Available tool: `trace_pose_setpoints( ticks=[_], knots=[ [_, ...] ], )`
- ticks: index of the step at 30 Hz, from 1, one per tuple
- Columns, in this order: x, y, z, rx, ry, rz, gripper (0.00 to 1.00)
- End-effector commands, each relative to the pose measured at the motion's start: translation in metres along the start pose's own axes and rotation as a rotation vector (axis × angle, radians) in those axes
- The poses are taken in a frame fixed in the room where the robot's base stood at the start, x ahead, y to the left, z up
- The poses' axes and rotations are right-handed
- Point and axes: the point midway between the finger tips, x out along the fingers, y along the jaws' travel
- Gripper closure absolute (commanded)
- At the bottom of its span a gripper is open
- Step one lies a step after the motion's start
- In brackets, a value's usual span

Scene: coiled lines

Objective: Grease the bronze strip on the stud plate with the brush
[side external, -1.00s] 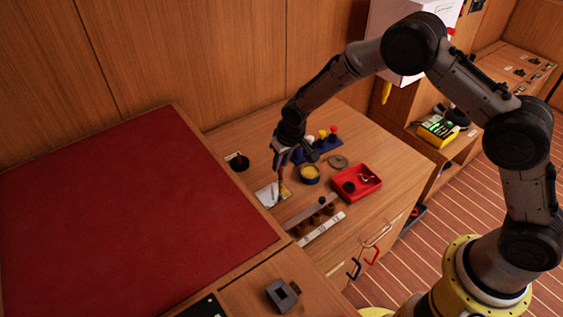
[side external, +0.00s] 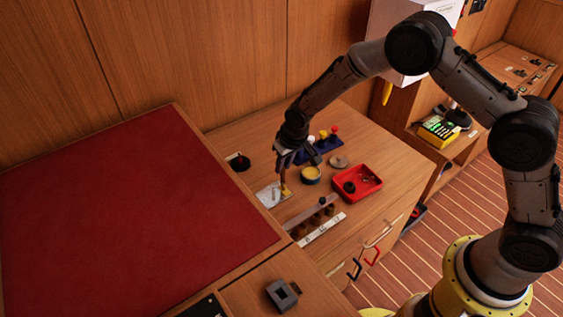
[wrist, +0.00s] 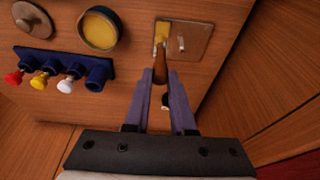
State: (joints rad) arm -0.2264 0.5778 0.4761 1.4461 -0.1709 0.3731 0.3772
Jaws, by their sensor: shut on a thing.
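My gripper (side external: 286,163) is shut on the brush (wrist: 161,66), which has a brown handle and a yellowish tip pointing down. In the wrist view, my gripper's fingers (wrist: 160,84) close around the handle. The stud plate (side external: 268,195) is a pale metal plate flat on the bench; it also shows in the wrist view (wrist: 192,44). The brush tip is at the plate's edge region, in the wrist view its left part. A yellow patch shows there; I cannot tell bristles from strip or grease. The bronze strip is not clearly distinguishable.
A round tin of yellow grease (side external: 310,174) stands right of the plate, its grey lid (side external: 338,161) beyond. A blue rack (side external: 320,150) with coloured knobs is behind. A red tray (side external: 358,182) is at right. A rail with brown pieces (side external: 311,214) lies in front.

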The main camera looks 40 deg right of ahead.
Motion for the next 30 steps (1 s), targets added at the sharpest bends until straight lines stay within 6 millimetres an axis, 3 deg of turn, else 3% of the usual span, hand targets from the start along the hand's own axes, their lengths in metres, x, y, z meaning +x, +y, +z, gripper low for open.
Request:
trace_pose_setpoints(
  ticks=[30],
  knots=[
    [-0.003, 0.000, 0.015, -0.001, -0.001, 0.001, 1.00]
  ],
)
